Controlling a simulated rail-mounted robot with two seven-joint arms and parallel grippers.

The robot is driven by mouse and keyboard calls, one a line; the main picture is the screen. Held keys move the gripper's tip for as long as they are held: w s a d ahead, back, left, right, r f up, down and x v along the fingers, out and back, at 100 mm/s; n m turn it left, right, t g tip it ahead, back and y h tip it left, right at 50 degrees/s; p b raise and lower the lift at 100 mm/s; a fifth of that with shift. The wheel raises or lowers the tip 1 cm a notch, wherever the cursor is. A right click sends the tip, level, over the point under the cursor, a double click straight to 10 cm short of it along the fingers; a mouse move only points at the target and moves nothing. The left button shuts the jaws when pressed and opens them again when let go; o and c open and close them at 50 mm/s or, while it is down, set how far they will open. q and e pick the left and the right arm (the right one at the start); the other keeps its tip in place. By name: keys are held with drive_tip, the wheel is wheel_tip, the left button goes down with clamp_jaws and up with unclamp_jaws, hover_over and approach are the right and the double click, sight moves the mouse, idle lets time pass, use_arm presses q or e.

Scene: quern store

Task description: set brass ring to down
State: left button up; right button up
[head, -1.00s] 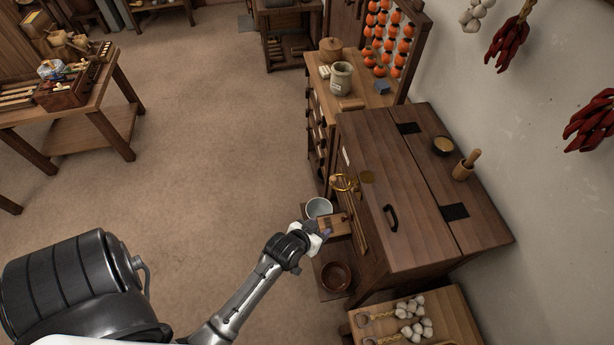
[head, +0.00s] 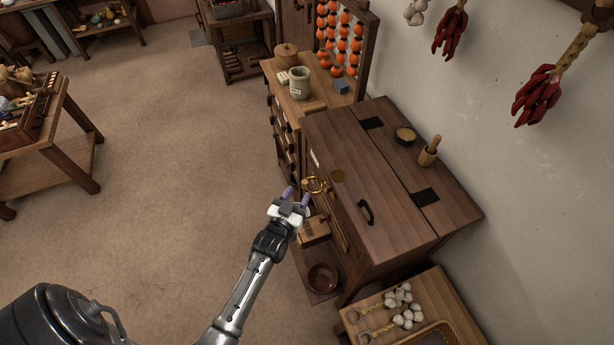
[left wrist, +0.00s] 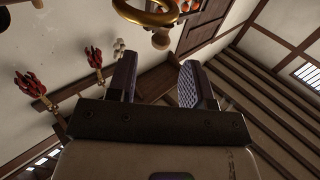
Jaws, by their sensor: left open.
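The brass ring (head: 316,185) is at the front left of the dark wooden chest (head: 376,168), beside a small round wooden knob. It also shows at the top of the left wrist view (left wrist: 146,12), beyond and above the fingertips. My left gripper (head: 297,194) is open, its two purple-grey fingers pointing toward the ring from its lower left. It also shows open in the left wrist view (left wrist: 158,80), with nothing between the fingers. A small gap seems to lie between the fingertips and the ring. My right gripper is not in view.
A black handle (head: 366,212), a small bowl (head: 405,134) and a mortar with pestle (head: 430,151) are on the chest top. A wooden box (head: 314,230) and a brown bowl (head: 322,277) sit low below my gripper. Open floor lies to the left.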

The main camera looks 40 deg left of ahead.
sight(303, 185)
use_arm(q)
drive_tip(key=x, duration=0.7)
drive_tip(key=shift+w+a+f, duration=0.1)
drive_tip(key=shift+w, duration=0.15)
drive_tip(key=shift+c, duration=0.4)
clamp_jaws()
